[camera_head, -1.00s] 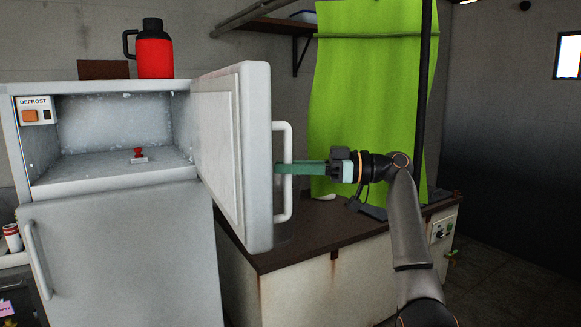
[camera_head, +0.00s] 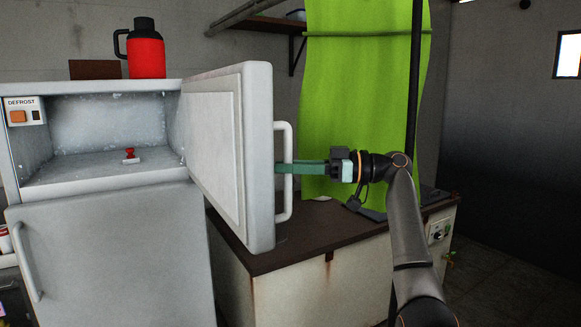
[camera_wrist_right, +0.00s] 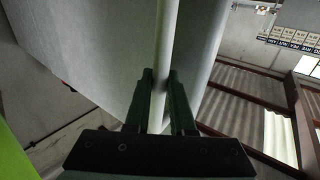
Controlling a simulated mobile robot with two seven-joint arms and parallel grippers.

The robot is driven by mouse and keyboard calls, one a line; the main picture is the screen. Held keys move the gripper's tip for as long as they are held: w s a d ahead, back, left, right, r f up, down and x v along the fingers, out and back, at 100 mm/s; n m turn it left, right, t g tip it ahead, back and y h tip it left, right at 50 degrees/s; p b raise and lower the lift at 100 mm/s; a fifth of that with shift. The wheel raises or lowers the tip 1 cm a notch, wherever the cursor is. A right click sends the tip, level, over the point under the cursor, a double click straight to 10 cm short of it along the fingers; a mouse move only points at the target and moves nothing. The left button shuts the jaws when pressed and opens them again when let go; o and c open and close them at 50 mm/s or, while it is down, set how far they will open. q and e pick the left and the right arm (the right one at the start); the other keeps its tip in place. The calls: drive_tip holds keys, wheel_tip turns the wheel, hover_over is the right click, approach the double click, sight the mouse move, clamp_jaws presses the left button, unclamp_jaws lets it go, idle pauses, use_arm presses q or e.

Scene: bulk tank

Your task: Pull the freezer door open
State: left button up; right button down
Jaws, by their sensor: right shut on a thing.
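The white freezer door (camera_head: 215,150) is the upper door of the fridge and stands wide open, swung out to the right. Its pale bar handle (camera_head: 286,208) runs upright on the outer face. My right gripper (camera_head: 283,168) comes from the right with its green fingers at the handle. In the right wrist view the handle (camera_wrist_right: 164,50) passes between the two fingers (camera_wrist_right: 160,95), which are shut on it. The freezer compartment (camera_head: 95,125) is exposed, with frosty walls and a small red item (camera_head: 130,155) on its floor. My left gripper is not in view.
The lower fridge door (camera_head: 115,260) is closed. A red flask (camera_head: 146,52) stands on top of the fridge. A brown-topped counter (camera_head: 320,232) lies behind and beneath the open door. A green curtain (camera_head: 360,90) hangs behind my right gripper.

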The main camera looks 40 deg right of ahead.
drive_tip(key=c, duration=0.8)
unclamp_jaws()
drive_tip(key=shift+w, duration=0.2)
drive_tip(key=shift+o, duration=0.2)
drive_tip(key=shift+s, duration=0.1)
drive_tip(key=b+v, duration=0.2)
drive_tip(key=v, duration=1)
drive_tip(key=shift+s, duration=0.15)
drive_tip(key=shift+d, duration=0.1)
